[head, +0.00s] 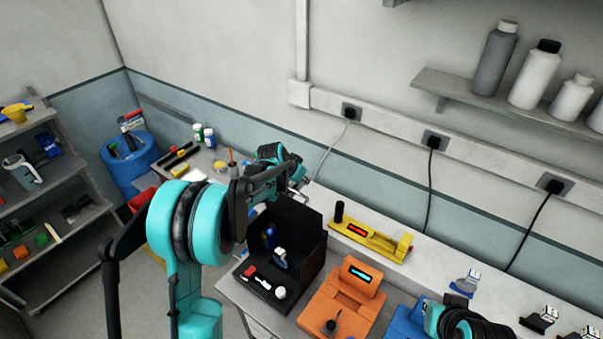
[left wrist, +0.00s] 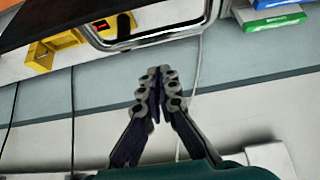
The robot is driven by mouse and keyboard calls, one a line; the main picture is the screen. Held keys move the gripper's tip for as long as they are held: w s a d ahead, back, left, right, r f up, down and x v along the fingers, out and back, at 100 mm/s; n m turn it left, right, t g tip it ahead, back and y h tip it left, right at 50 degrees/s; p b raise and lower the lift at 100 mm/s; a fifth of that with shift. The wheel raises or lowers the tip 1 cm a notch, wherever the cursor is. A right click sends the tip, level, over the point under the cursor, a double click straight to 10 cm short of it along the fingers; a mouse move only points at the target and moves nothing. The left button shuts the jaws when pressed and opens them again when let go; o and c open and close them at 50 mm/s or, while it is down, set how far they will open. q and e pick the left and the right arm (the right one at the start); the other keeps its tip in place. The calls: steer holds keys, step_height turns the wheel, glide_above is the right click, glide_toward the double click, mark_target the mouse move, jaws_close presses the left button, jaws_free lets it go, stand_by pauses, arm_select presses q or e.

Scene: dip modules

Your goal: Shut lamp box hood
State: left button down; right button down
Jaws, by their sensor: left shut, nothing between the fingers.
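The lamp box (head: 318,258) is a black box left of centre on the bench, its hood (head: 295,224) standing raised at the back. A red switch, a white piece and a white knob show on its front. My left gripper (head: 299,182) is above and behind the hood's upper edge. In the left wrist view its fingers (left wrist: 157,72) are shut and empty, just below a metal loop handle (left wrist: 150,38) beside a dark panel (left wrist: 35,22); I cannot tell if they touch it. Part of my right arm shows at bottom right in the head view; its gripper is not seen.
An orange module (head: 340,306) and a yellow module (head: 370,238) stand right of the box. Part of a blue module (head: 405,322) lies farther right. Bottles and small tools crowd the bench to the left. The wall with sockets and cords is close behind.

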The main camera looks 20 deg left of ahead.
mark_target(295, 206)
arm_select(q)
steer(key=s, duration=0.1)
steer(key=s+a, duration=0.1)
steer(key=s, duration=0.1)
steer(key=shift+s+a+f, duration=0.1)
steer(key=shift+s+f, duration=0.05)
steer(key=shift+f, duration=0.15)
